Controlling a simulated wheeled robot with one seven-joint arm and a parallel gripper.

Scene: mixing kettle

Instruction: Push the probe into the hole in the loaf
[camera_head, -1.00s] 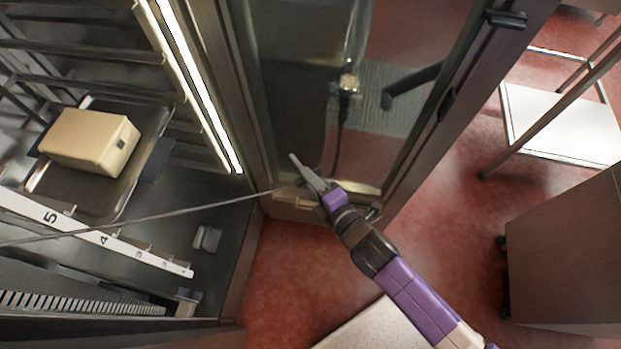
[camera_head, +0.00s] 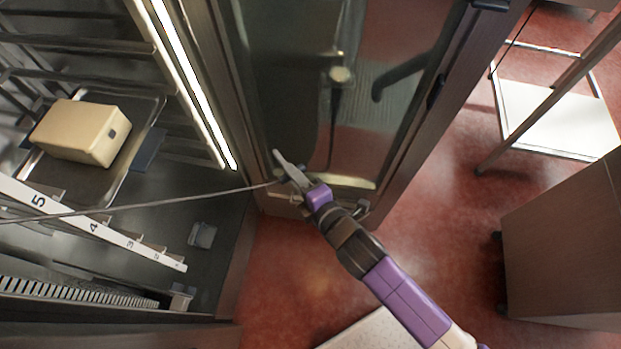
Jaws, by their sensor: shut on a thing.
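The loaf (camera_head: 80,132), a tan block, lies on a metal tray (camera_head: 98,186) inside the open oven at the left. A small dark square hole (camera_head: 112,133) shows in its right end. My gripper (camera_head: 284,168), on the purple arm, is outside the oven in front of the glass door, well to the right of the loaf. It is shut on the probe (camera_head: 276,183), which is mostly hidden at the fingers. The probe's thin grey cable (camera_head: 160,205) runs left from the fingers across the oven, out of the picture.
The glass oven door (camera_head: 300,80) stands open behind my gripper. A bright lit strip (camera_head: 190,80) and the oven's side frame stand between gripper and loaf. A numbered white rail (camera_head: 95,226) crosses below the tray. A cart (camera_head: 555,118) and a brown cabinet (camera_head: 565,245) stand at the right.

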